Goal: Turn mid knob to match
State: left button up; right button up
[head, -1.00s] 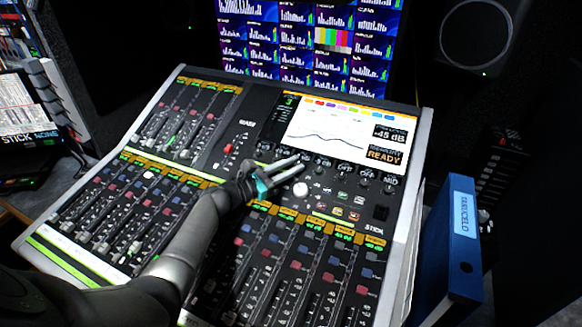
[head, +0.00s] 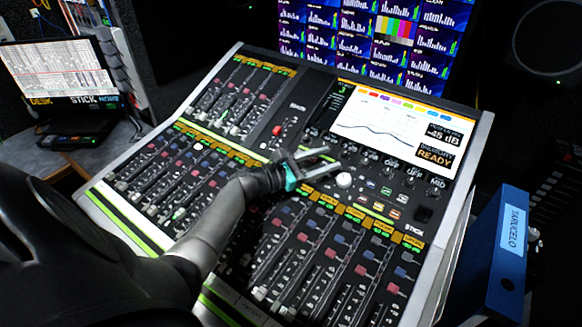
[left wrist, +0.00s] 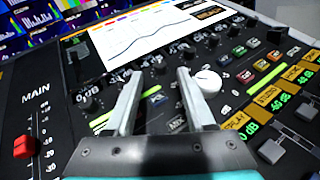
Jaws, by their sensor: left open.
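The mixing console (head: 300,112) has a row of small dark knobs just under its screen (head: 400,125). The MID label (head: 438,183) is at the right end of this row, with a dark knob (head: 433,194) by it; its pointer is too small to read. My left gripper (head: 333,159) is open and empty over the panel, left of the MID label and beside a white round knob (head: 343,180). In the left wrist view the open fingers (left wrist: 160,74) point toward the knob row, with the white knob (left wrist: 207,83) to their right. My right gripper is not in view.
Faders (head: 300,255) cover the front and left of the console. A blue binder (head: 503,255) stands close to its right side. A laptop (head: 60,75) is at the far left. A wall monitor (head: 420,40) rises behind the console.

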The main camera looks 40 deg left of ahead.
pick_arm(q)
jog(key=p+v, duration=0.1)
jog(key=v, duration=1)
jog(key=shift+s+a, duration=0.1)
jog(key=shift+s, duration=0.1)
